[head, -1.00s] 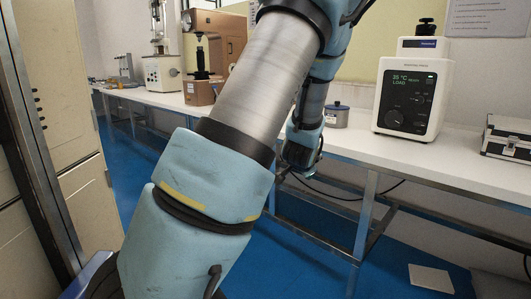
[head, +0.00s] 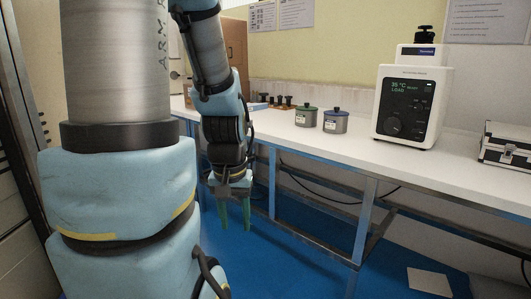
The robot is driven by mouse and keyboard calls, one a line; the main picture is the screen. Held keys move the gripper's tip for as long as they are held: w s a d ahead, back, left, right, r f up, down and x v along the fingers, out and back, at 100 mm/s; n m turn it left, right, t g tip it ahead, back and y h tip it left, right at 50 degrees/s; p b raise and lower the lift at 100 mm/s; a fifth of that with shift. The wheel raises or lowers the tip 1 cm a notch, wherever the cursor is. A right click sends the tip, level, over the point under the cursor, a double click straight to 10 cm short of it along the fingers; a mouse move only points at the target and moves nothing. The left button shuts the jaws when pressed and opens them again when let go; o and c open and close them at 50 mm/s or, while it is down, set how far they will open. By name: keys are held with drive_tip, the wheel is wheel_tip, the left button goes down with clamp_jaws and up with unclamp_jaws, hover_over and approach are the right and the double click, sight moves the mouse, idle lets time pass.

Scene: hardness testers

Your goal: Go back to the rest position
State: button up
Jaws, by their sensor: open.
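My gripper (head: 235,215) hangs in front of the bench in the head view, pointing down over the blue floor. Its two greenish fingers are apart, with nothing between them. My arm fills the left part of the view and hides the left end of the bench.
The white bench (head: 310,150) bears a green-lidded pot (head: 306,117), a blue-lidded pot (head: 336,121), a white mounting press (head: 408,105) and a silver case (head: 506,145). Blue floor (head: 290,260) is open below; a white tile (head: 429,281) lies there.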

wheel_tip(320, 180, up, 16)
drive_tip(key=p, duration=1.5)
drive_tip(key=shift+r, duration=0.15)
drive_tip(key=shift+d, duration=0.1)
